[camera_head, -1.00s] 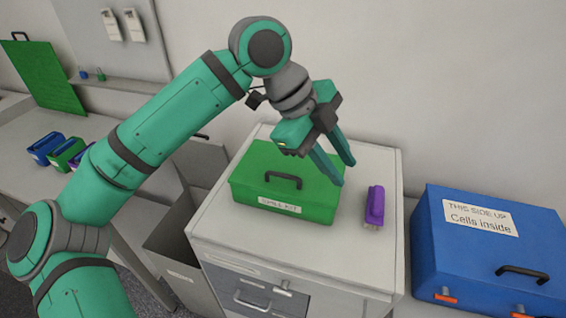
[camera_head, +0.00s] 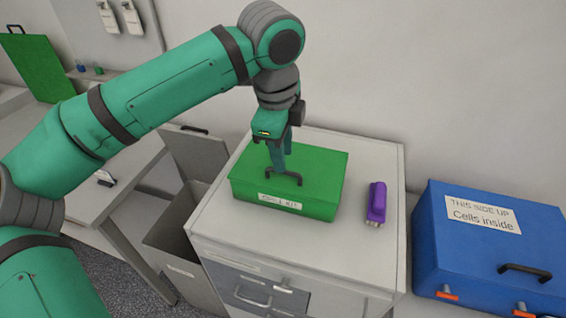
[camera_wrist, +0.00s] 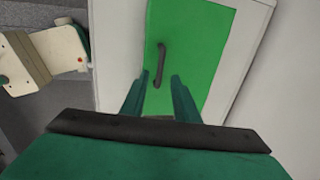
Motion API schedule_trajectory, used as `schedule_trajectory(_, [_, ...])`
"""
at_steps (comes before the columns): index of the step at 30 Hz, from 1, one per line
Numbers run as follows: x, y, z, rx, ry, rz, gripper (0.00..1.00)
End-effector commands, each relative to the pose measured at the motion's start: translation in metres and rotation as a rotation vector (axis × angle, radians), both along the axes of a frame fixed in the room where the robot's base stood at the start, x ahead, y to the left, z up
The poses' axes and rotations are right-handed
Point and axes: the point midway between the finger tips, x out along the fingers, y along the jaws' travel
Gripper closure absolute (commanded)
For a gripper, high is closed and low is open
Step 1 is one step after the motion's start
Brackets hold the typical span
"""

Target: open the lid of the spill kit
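The spill kit is a green box (camera_head: 322,178) with a white label, on top of a light grey cabinet. Its lid is shut and has a dark handle (camera_head: 287,180) near the front edge. In the wrist view the green lid (camera_wrist: 205,55) and the handle (camera_wrist: 161,62) show ahead of my fingers. My gripper (camera_head: 279,168) points down over the lid, with its fingertips close to the handle in the head view.
A purple-handled brush (camera_head: 376,203) lies on the cabinet top (camera_head: 360,235) right of the kit. A blue box (camera_head: 480,255) stands further right. A grey open bin (camera_head: 180,250) is left of the cabinet. The wall is close behind.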

Motion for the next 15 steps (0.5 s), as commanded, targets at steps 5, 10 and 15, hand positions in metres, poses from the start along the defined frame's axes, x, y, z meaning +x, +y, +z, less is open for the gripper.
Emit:
schedule_trajectory(5, [0.004,-0.002,-0.026,-0.001,0.002,-0.002,0.72])
schedule_trajectory(10, [0.007,-0.003,-0.038,-0.001,0.001,-0.001,0.72])
schedule_trajectory(15, [0.008,-0.003,-0.041,0.0,0.0,0.0,0.72])
